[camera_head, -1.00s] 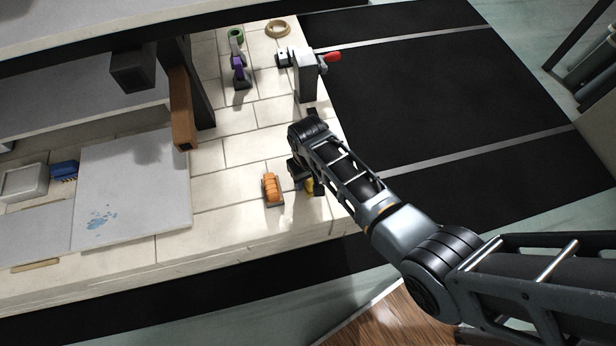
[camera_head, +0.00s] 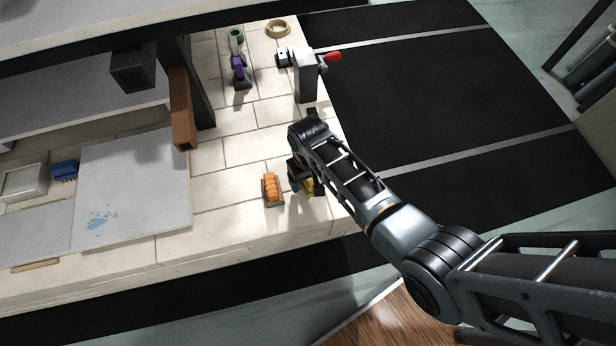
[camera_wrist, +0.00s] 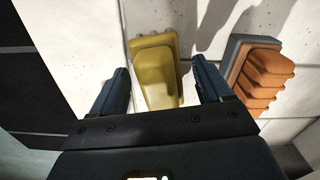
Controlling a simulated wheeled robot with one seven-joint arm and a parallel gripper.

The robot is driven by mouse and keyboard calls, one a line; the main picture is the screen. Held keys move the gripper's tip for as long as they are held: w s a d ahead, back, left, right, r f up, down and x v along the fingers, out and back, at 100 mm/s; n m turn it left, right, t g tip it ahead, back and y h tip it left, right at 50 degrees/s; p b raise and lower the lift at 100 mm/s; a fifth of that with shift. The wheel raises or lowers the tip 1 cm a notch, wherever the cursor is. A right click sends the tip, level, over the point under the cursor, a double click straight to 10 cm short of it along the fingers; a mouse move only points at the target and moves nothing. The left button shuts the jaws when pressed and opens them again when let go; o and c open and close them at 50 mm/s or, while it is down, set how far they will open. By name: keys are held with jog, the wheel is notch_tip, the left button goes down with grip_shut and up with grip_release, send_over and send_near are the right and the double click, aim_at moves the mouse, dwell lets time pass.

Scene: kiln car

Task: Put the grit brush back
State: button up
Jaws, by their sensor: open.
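A yellow block-like piece with a ridged end (camera_wrist: 157,72) lies on the pale tiled surface; it also shows in the head view (camera_head: 308,187), partly hidden by my wrist. My gripper (camera_wrist: 160,66) is open, with one blue-black finger on each side of the yellow piece; contact cannot be told. In the head view my gripper (camera_head: 301,180) is at the tiled surface's right part. An orange ridged piece on a grey base (camera_head: 271,189) lies just left of it; it is at the right in the wrist view (camera_wrist: 262,75). I cannot tell which item is the grit brush.
A blue brush-like item (camera_head: 64,171) lies far left beside a grey tray (camera_head: 24,182) and a pale board (camera_head: 135,195). A brown post end (camera_head: 182,115) hangs over the tiles. A purple tool (camera_head: 239,72) and red-handled clamp (camera_head: 312,68) stand farther back.

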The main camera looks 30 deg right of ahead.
jog(key=shift+r, duration=0.1)
jog(key=shift+r+p, duration=2.45)
jog(key=shift+r, duration=1.45)
jog(key=shift+r, duration=0.1)
notch_tip(320, 180, up, 8)
jog(key=shift+f+b, duration=0.2)
jog(key=shift+b, duration=0.1)
